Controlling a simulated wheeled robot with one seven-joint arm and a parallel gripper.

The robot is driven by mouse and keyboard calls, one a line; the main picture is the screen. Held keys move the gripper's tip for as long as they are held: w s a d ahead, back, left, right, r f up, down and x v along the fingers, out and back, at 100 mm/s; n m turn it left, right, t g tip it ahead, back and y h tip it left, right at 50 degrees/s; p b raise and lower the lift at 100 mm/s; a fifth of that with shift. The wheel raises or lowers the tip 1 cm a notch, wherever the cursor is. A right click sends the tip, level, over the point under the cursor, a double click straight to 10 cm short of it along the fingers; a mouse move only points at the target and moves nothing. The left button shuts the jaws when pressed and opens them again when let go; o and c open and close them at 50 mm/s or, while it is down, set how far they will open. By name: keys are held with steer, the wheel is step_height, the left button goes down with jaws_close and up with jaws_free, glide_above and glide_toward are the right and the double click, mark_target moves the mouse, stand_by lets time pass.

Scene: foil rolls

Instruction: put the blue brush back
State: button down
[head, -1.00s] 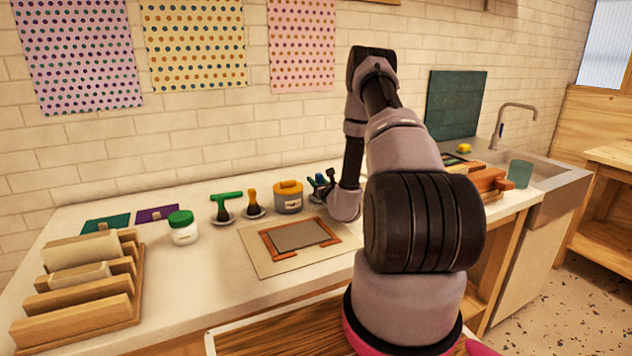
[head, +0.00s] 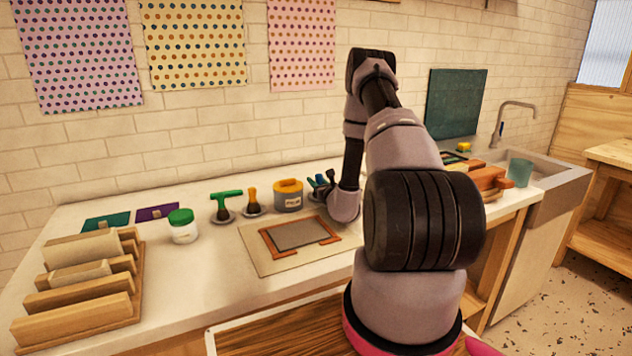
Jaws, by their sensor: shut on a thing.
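The blue brush (head: 318,180) shows only as a small blue piece at the back of the counter, beside the grey tin with the yellow top. My gripper (head: 327,186) is at the blue brush and is shut on it. My own arm and wrist hide much of this spot from the right. The lower end of the brush and what is directly beneath it are hard to make out. A green-handled tool (head: 225,206) and an orange-handled brush (head: 252,203) stand on small dark rests to the left of the tin.
The grey tin (head: 288,196) stands close left of my gripper. A board with an orange-brown frame (head: 300,236) lies in front. A green-lidded jar (head: 182,226) and a wooden rack (head: 85,285) are at left. A sink (head: 540,165) is at right.

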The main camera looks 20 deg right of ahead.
steer(key=shift+s+a+f, duration=0.1)
steer(key=shift+s+f, duration=0.15)
steer(key=shift+f, duration=0.15)
stand_by(0.5)
jaws_free()
stand_by(0.7)
steer(key=shift+r, duration=0.1)
steer(key=shift+w+r, duration=0.2)
steer(key=shift+r, duration=4.25)
